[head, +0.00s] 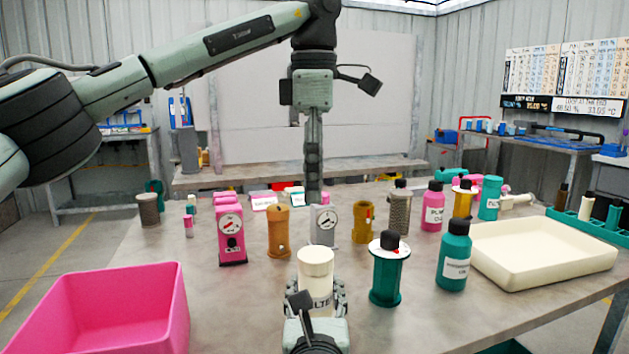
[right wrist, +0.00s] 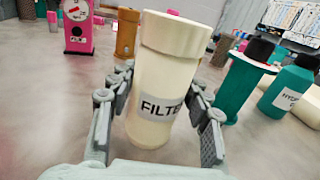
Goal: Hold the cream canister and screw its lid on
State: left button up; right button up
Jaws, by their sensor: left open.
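The cream canister (head: 320,299) stands upright on the table near the front, its label partly readable as "FILTE" in the right wrist view (right wrist: 153,100). Its cream lid (head: 316,256) sits on top and also shows in the right wrist view (right wrist: 176,36); whether it is screwed tight cannot be seen. My right gripper (head: 318,290) has a finger against each side of the canister body, below the lid, and is shut on it. My left gripper (head: 313,188) is open and empty, pointing down behind and above the canister, clear of the lid.
A pink bin (head: 120,300) is at front left, a cream tray (head: 545,275) at right. Pink (head: 231,240), orange (head: 279,232) and grey (head: 324,226) units stand behind.

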jog(key=o, duration=0.4)
jog(key=s, duration=1.2)
